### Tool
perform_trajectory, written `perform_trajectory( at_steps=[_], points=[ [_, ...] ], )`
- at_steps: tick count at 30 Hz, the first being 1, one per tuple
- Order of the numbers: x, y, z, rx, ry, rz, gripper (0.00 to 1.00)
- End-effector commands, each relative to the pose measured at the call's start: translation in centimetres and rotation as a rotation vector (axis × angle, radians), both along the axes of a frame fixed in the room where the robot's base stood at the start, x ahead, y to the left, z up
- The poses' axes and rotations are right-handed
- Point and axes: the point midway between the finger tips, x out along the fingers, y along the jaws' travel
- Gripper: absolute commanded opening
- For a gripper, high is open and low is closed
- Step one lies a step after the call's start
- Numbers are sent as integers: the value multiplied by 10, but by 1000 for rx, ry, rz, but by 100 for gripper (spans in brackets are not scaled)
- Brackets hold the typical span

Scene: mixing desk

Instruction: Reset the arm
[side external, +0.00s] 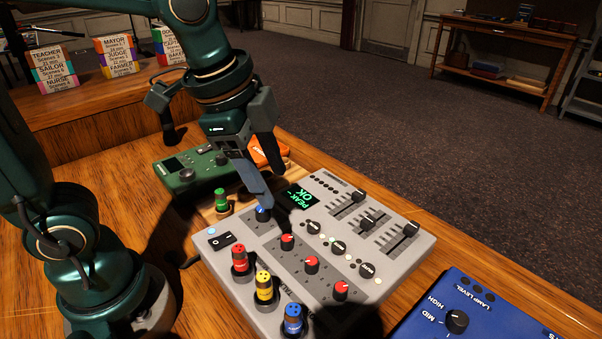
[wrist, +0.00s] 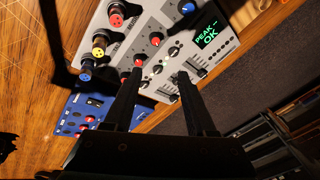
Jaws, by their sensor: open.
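My gripper (side external: 268,200) is open and empty, with its fingers pointing down over the upper left part of the grey mixing desk (side external: 222,266). In the wrist view its two dark fingers (wrist: 160,80) stand apart with the desk (wrist: 205,14) behind them. The desk's small screen (side external: 301,196) reads "PEAK – OK" in green. Red, yellow and blue plugs (side external: 264,287) stand along the desk's near left edge, and a green plug (side external: 221,201) stands at its upper left, off the desk. I cannot tell whether a fingertip touches the blue knob (side external: 262,215).
Labelled block stacks (side external: 117,57) stand on a wooden ledge at the back left. The right table edge borders open carpet.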

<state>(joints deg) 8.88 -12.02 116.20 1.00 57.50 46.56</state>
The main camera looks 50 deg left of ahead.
Motion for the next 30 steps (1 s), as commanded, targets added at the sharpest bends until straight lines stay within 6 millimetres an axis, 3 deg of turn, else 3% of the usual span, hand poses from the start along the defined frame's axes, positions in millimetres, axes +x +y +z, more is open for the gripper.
perform_trajectory(
  at_steps=[6,15,21,30],
  points=[
    [-38,25,9,-132,-124,378,56],
    [-70,33,-15,-313,-151,810,56],
    [-70,33,-17,-354,-143,904,56],
    [-70,33,-16,-354,-143,905,56]
  ],
)
